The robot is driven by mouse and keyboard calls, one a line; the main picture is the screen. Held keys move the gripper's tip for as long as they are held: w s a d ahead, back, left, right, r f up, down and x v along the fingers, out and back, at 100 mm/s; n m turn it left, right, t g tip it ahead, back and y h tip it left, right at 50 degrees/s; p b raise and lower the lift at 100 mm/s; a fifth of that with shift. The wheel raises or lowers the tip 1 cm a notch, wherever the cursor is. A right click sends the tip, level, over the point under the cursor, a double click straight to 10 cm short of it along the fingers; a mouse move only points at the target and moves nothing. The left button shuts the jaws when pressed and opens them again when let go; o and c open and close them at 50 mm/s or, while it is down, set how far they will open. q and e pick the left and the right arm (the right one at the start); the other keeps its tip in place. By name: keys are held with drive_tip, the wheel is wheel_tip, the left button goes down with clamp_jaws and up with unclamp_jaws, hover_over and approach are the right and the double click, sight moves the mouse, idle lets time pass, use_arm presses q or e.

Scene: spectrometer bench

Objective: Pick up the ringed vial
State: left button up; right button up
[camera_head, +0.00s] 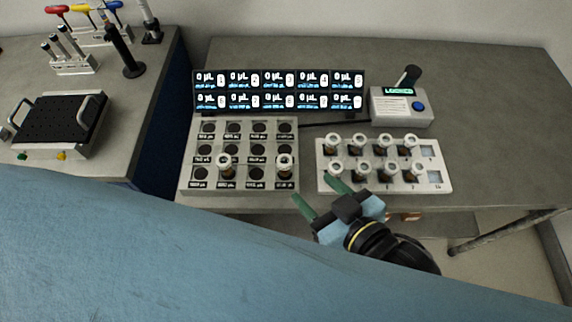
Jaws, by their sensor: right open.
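Several small vials with pale ring-like tops and brown bodies show; I cannot tell which one is meant by the ringed vial. Two stand in the grey labelled rack (190,180), a left vial (226,163) and a right vial (284,163). The others stand upright in the white rack (440,184), among them a front left vial (335,170). My right gripper (312,188) has green fingers, spread apart and empty. My left gripper is not in view.
A display panel (279,91) with lit readouts stands behind the grey rack. A small device (402,107) with a screen, blue button and dark handle stands behind the white rack. A black-topped instrument (60,119) and pipettes occupy the left bench. The right bench end is clear.

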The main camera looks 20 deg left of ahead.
sight(280, 159)
drive_tip(key=x, duration=0.7)
drive_tip(key=shift+s+a+r, duration=0.1)
drive_tip(key=shift+a, duration=0.05)
drive_tip(key=shift+b+x, duration=0.3)
drive_tip(key=shift+x, duration=2.9)
drive_tip(key=shift+s, duration=0.1)
drive_tip(key=shift+c, duration=0.4)
drive_tip(key=c, duration=1)
